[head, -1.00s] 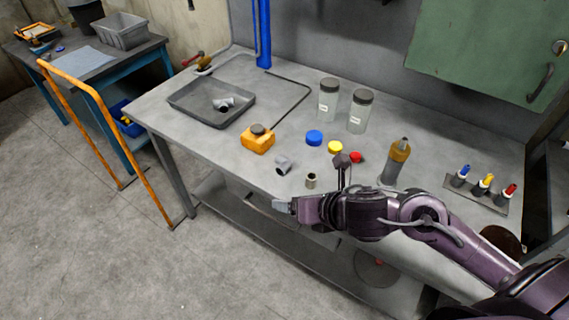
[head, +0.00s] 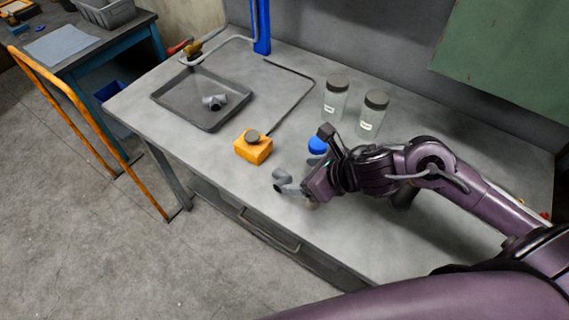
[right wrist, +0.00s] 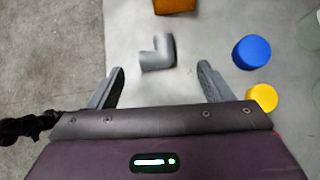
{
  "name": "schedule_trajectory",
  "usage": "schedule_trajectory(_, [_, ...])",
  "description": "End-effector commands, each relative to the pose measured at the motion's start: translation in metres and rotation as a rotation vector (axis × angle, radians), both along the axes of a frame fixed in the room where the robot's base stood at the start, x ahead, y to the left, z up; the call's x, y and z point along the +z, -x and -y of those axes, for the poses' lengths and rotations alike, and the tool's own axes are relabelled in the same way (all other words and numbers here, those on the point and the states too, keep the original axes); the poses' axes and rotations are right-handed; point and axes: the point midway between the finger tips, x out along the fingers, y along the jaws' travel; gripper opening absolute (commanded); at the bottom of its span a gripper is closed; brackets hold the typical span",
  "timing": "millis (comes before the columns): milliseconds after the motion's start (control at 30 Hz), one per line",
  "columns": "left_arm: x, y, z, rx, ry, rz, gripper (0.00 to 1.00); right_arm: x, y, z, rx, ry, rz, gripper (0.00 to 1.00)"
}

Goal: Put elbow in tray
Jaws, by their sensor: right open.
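The grey elbow (right wrist: 157,53) lies on the workbench, ahead of my right gripper (right wrist: 160,85) and between the lines of its two open fingers in the right wrist view. In the head view the elbow (head: 281,176) shows just left of my right gripper (head: 292,188), which is low over the bench and empty. The dark grey tray (head: 171,109) sits on the bench at the back left, with a grey pipe fitting (head: 214,102) lying in it. My left gripper is not in view.
An orange box with a dark knob (head: 253,149) stands between elbow and tray; it also shows in the right wrist view (right wrist: 174,5). Two jars (head: 336,97) (head: 372,114) stand behind.

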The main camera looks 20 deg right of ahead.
Motion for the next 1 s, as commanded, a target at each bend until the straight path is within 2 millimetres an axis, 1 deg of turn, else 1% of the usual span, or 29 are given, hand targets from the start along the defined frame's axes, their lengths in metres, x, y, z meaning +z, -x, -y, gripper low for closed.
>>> schedule_trajectory(100, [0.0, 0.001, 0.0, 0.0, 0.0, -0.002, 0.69, -0.009, -0.008, -0.006, -0.001, -0.006, -0.001, 0.73])
schedule_trajectory(333, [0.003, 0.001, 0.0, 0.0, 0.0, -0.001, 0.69, -0.021, -0.018, -0.013, -0.001, -0.006, -0.003, 0.73])
schedule_trajectory(467, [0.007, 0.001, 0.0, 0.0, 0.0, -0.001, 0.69, -0.033, -0.029, -0.02, -0.002, -0.008, -0.003, 0.73])
schedule_trajectory(600, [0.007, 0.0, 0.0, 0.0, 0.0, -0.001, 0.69, -0.046, -0.039, -0.026, -0.001, -0.006, -0.001, 0.73])
schedule_trajectory(700, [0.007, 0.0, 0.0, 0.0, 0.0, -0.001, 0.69, -0.05, -0.042, -0.028, 0.0, -0.003, -0.001, 0.73])
schedule_trajectory(900, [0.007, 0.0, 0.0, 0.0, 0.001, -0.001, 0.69, -0.051, -0.042, -0.028, 0.0, -0.001, -0.001, 0.73])
schedule_trajectory(933, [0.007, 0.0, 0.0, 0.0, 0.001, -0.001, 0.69, -0.051, -0.042, -0.028, 0.0, -0.001, -0.001, 0.72])
schedule_trajectory(1000, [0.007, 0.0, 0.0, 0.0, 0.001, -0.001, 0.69, -0.051, -0.042, -0.028, 0.0, -0.001, -0.001, 0.63])
